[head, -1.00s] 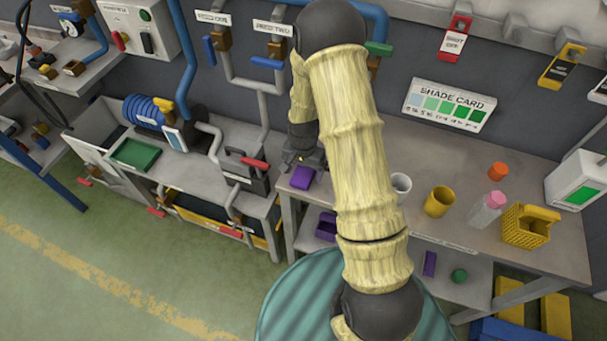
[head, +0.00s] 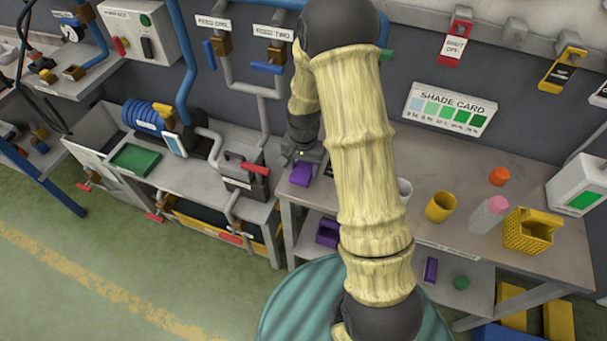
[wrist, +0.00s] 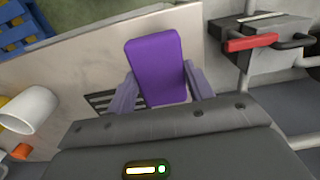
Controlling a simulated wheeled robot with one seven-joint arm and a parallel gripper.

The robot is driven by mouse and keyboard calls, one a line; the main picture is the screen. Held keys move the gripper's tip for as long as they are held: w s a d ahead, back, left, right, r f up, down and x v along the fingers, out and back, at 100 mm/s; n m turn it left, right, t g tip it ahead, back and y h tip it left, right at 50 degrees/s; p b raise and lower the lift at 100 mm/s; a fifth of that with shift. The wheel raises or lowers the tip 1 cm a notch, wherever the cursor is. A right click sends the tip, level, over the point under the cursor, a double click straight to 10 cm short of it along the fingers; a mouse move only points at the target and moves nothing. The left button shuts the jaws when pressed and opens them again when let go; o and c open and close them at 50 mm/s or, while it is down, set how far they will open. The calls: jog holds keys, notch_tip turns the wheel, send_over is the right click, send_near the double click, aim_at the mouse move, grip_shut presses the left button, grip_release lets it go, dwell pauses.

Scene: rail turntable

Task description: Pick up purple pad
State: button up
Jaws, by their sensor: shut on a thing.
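The purple pad (wrist: 158,68) is a flat rounded block. In the wrist view it sits between the two fingers of my gripper (wrist: 160,88), which are shut on its sides. In the head view the pad (head: 301,174) shows just below my gripper (head: 306,162), at the left end of the right-hand table. It appears to be above the tabletop; the exact gap is hard to tell. My arm hides part of the table behind it.
A white cup (head: 404,190), yellow cup (head: 440,207), pink-capped bottle (head: 488,214) and yellow basket (head: 530,231) stand right on the table (head: 470,165). Purple items (head: 328,232) lie on the lower shelf.

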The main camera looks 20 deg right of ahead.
aim_at(303, 169)
notch_tip(303, 169, up, 6)
jog(key=shift+f+b, duration=0.15)
jog(key=shift+b, duration=0.25)
jog(key=shift+o, duration=0.7)
jog(key=shift+c, duration=0.3)
jog(key=shift+p, duration=0.5)
